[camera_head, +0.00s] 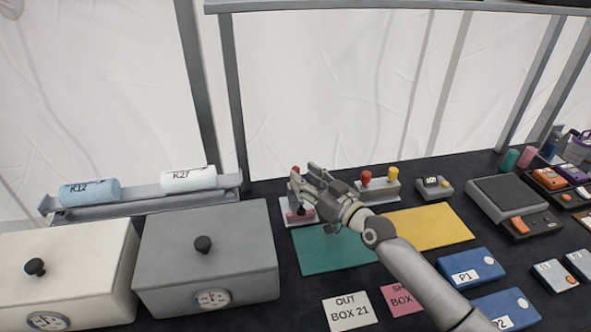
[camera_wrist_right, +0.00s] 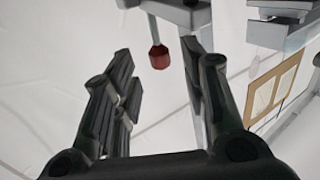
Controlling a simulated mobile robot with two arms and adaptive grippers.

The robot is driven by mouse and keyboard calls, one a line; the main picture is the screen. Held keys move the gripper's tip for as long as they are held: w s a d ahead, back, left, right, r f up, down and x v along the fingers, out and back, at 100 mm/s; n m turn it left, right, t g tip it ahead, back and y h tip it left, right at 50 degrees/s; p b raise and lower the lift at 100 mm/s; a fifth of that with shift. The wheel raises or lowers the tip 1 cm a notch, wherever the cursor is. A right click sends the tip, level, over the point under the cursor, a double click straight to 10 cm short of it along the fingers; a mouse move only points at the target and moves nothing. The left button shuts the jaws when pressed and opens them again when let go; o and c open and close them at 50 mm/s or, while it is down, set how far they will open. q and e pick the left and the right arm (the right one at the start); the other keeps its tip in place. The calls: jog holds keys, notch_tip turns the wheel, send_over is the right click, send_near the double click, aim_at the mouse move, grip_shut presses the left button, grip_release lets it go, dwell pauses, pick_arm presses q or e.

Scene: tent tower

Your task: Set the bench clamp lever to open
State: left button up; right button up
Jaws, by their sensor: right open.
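A small light-grey device with red parts (camera_head: 300,217), likely the bench clamp, stands at the back of the dark bench, left of the two-knob box. My right gripper (camera_head: 306,188) is over it and hides most of it. In the right wrist view a dark red knob on a thin grey rod (camera_wrist_right: 159,57), likely the lever, shows between the fingers near their tips. The right gripper (camera_wrist_right: 165,85) is open, its fingers on either side of the knob in that picture. Whether either finger touches the knob, I cannot tell. My left gripper is not in view.
A grey box with red and yellow knobs (camera_head: 379,190) stands close right of the gripper. A green mat (camera_head: 325,252) and a yellow mat (camera_head: 435,228) lie in front. Two lidded boxes, one grey (camera_head: 205,255), and a rack with two rolls (camera_head: 150,205) are left.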

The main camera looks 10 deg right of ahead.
jog(key=shift+x, duration=2.25)
grip_shut()
